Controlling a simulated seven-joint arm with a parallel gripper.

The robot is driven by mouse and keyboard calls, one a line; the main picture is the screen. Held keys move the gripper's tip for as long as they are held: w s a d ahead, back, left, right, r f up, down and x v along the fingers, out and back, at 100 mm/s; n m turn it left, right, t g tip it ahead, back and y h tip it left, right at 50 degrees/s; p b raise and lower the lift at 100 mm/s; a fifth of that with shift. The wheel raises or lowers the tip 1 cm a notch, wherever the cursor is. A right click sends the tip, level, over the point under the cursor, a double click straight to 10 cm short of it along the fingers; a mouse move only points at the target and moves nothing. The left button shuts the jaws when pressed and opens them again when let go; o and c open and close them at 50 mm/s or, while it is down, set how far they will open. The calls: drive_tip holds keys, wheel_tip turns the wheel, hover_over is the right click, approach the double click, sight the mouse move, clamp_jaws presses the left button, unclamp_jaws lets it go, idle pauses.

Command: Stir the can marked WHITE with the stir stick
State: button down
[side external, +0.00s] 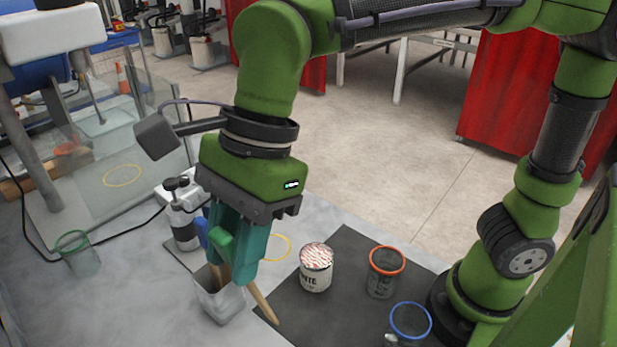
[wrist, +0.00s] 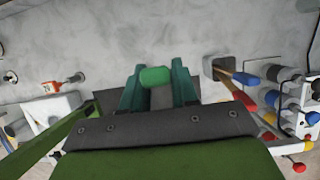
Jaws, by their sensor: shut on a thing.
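The can marked WHITE (side external: 315,278) stands upright on the dark mat; the visible letters read "ITE", and its top shows a red-and-white pattern. My gripper (side external: 240,268) is to the left of the can, shut on a wooden stir stick (side external: 263,303) with a green end. The stick hangs tilted, lower end toward the right, apart from the can. The green end (wrist: 155,76) shows between the fingers in the wrist view. A grey square holder (side external: 222,303) stands below and left of my gripper. Other sticks with blue and red ends (wrist: 246,79) lean in it.
On the dark mat (side external: 345,240), an orange-rimmed cup (side external: 385,275) and a blue-rimmed cup (side external: 410,322) stand right of the can. A green-rimmed cup (side external: 80,255) is at far left. Dark-topped bottles (side external: 183,225) stand behind my gripper.

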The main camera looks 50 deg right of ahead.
drive_tip(key=w+d+r+m, duration=0.1)
drive_tip(key=w+d, duration=0.2)
drive_tip(key=d, duration=0.5)
drive_tip(key=w+d, duration=0.2)
drive_tip(key=d, duration=0.6)
wheel_tip(320, 180, down, 12)
drive_tip(key=n, duration=0.1)
drive_tip(key=shift+d, duration=0.3)
idle(0.4)
drive_tip(key=shift+s, duration=0.1)
